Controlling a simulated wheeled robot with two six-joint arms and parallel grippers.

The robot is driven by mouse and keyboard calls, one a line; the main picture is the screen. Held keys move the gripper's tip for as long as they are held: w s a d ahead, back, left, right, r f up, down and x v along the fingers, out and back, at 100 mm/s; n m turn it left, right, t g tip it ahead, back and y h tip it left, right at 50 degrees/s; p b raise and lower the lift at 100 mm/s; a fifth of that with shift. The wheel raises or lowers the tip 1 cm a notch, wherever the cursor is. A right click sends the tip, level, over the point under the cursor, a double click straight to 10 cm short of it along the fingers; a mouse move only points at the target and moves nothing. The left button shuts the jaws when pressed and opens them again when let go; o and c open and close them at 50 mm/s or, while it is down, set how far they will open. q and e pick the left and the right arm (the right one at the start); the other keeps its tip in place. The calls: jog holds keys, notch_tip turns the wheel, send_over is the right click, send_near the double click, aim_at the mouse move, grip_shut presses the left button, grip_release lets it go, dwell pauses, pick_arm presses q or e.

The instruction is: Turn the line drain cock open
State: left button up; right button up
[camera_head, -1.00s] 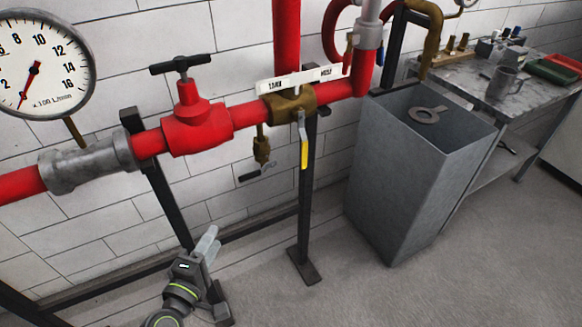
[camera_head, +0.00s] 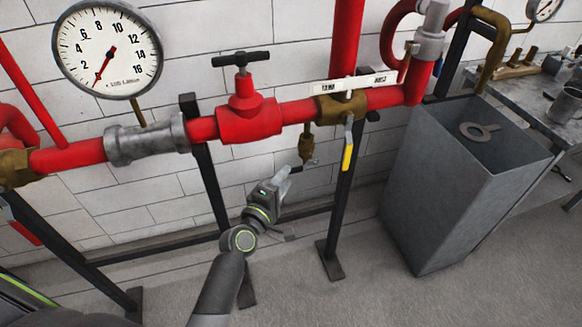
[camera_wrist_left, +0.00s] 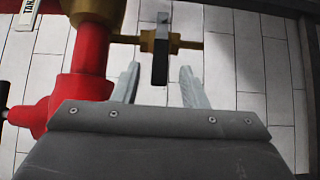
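The line drain cock (camera_head: 306,148) is a small brass cock with a dark lever, hanging under a brass valve body (camera_head: 330,106) on the red pipe. In the left wrist view the brass cock (camera_wrist_left: 185,44) is ahead, its dark lever (camera_wrist_left: 161,60) seen nearly end-on and centred between the fingers. My left gripper (camera_head: 287,174) is just below and left of the cock in the head view. In the wrist view my left gripper (camera_wrist_left: 158,86) is open, with a pale finger on each side of the lever's line and no visible contact. My right gripper is not in view.
A yellow-handled lever (camera_head: 348,148) hangs right of the cock. A red valve (camera_head: 247,119) with a black T-handle is left. A dark pipe stand (camera_head: 341,205) is close by. A grey open tank (camera_head: 440,200) stands right. A round gauge (camera_head: 107,50) is upper left.

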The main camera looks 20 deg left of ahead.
aim_at(291, 174)
pick_arm(q)
jog(key=shift+w+d, duration=0.2)
jog(key=shift+w, duration=0.85)
jog(key=shift+w+d, duration=0.2)
jog(key=shift+w, duration=0.85)
grip_shut()
